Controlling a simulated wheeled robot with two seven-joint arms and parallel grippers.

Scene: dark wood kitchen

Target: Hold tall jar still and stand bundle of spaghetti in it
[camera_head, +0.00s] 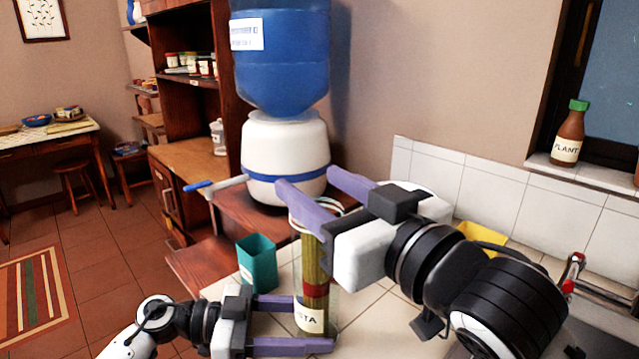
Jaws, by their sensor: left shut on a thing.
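A bundle of spaghetti (316,262) with a red band stands nearly upright, its lower part inside the tall clear jar (331,299) labelled "PASTA". My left gripper (318,324) is shut on the jar from the left, one finger on each side, low down near the label. My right gripper (306,179) is at the bundle's top, coming from the right. Its two fingers are spread apart, and one passes in front of the bundle's upper end. The bundle's very top and part of the jar's rim are hidden or hard to make out.
A teal open container (257,264) stands just left of the jar. A white water dispenser (284,150) with a blue bottle stands behind. A yellow object (482,236) and a tap (573,266) are at the right. A brown bottle (570,135) stands on the window sill.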

